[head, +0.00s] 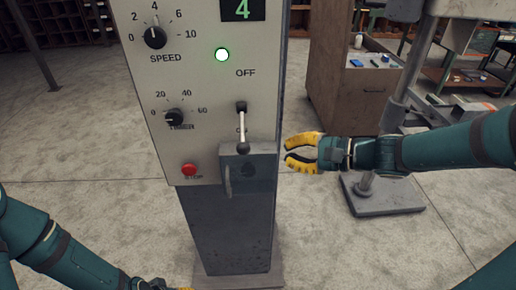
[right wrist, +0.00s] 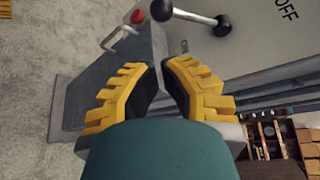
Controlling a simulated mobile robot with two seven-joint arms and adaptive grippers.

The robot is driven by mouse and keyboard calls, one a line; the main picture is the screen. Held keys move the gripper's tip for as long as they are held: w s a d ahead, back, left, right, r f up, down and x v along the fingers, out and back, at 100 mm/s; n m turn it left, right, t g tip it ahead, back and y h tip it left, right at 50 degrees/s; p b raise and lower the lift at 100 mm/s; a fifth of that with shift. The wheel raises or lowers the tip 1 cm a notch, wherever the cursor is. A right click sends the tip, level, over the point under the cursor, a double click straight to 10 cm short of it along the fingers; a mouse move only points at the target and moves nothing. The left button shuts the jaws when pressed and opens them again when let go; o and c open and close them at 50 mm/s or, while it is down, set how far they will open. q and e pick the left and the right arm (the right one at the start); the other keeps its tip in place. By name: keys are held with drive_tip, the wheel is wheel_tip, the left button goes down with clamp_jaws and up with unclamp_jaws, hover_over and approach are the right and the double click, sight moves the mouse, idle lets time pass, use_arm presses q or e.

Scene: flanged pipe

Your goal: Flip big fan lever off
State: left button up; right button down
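The fan lever (head: 241,130) is on the control panel (head: 205,80), below the word OFF. Its dark ball knob hangs at the lower end, so the lever points down, away from OFF. It also shows at the top of the right wrist view (right wrist: 195,18). My right gripper (head: 287,154) is just right of the panel and the lever knob, apart from both. Its yellow fingers are parted with nothing between them; they also show in the right wrist view (right wrist: 158,75). My left gripper (head: 165,285) is mostly cut off at the bottom edge, so its fingers cannot be judged.
The panel also has a SPEED dial (head: 155,37), a timer dial (head: 174,118), a red stop button (head: 189,169), a lit green lamp (head: 222,55) and a display reading 4. A grey box (head: 250,172) with a handle juts out below the lever. A wooden cabinet (head: 345,85) stands behind right.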

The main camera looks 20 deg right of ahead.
sight(243, 130)
use_arm(q)
drive_tip(key=shift+w+f+b, duration=0.1)
drive_tip(key=shift+f+b, duration=0.6)
drive_tip(key=shift+f, duration=0.05)
use_arm(e)
drive_tip(key=x, duration=1)
use_arm(q)
drive_tip(key=shift+r, duration=0.15)
use_arm(e)
drive_tip(key=shift+r, duration=0.1)
use_arm(q)
drive_tip(key=shift+s+r+p, duration=0.2)
drive_tip(key=shift+r+p, duration=0.45)
drive_tip(key=shift+p, duration=0.15)
use_arm(e)
drive_tip(key=shift+s+r, duration=0.2)
drive_tip(key=shift+s, duration=0.05)
